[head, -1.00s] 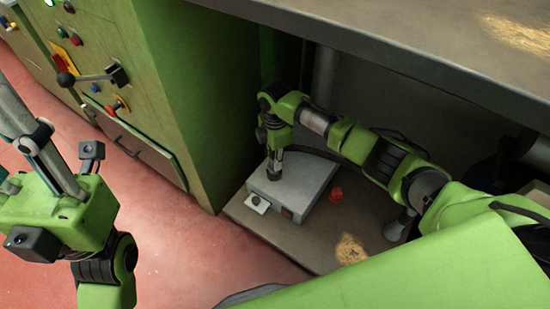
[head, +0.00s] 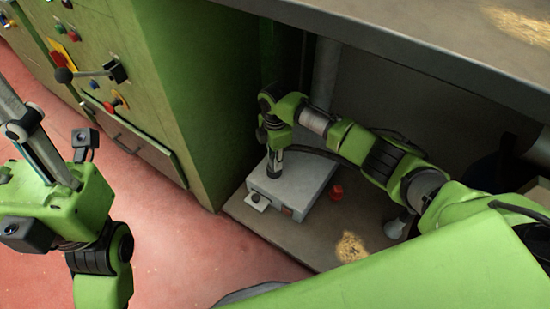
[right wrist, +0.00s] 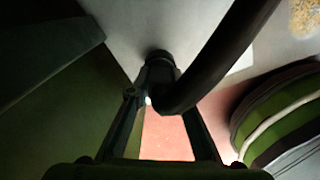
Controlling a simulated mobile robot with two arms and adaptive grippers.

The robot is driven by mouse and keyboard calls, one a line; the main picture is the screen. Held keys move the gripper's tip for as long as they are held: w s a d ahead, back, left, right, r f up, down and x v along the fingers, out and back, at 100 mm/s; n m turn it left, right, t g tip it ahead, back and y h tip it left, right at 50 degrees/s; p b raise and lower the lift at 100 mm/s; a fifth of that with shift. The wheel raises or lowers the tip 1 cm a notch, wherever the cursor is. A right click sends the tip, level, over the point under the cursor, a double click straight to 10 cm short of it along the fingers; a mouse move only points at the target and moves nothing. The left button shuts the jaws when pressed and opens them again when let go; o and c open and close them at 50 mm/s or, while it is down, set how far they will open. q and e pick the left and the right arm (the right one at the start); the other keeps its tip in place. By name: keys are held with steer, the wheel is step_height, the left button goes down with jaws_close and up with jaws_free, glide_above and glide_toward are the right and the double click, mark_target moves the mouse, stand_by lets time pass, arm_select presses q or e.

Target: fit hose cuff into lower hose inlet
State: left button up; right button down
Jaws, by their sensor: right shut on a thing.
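My right gripper (head: 275,165) reaches down at the near left part of a pale grey box (head: 308,190) under the bench. In the right wrist view its two fingers (right wrist: 156,84) close together on the dark hose cuff (right wrist: 158,58). The black hose (right wrist: 215,60) bends away to the upper right, and also shows in the head view (head: 318,153). The cuff's end meets a pale grey surface; I cannot tell whether it is seated. The lower hose inlet is not distinguishable. My left gripper (head: 40,145) is at the left edge, its fingertips unclear.
A green cabinet (head: 185,100) with knobs and levers stands to the left. The grey bench top (head: 400,40) overhangs the box. A small red thing (head: 336,192) and a pile of shavings (head: 351,247) lie on the lower board (head: 310,245). The reddish floor is clear.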

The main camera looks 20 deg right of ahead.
steer(key=shift+f, duration=0.1)
steer(key=c, duration=1.7)
jaws_free()
step_height(320, 180, up, 12)
steer(key=shift+r, duration=0.1)
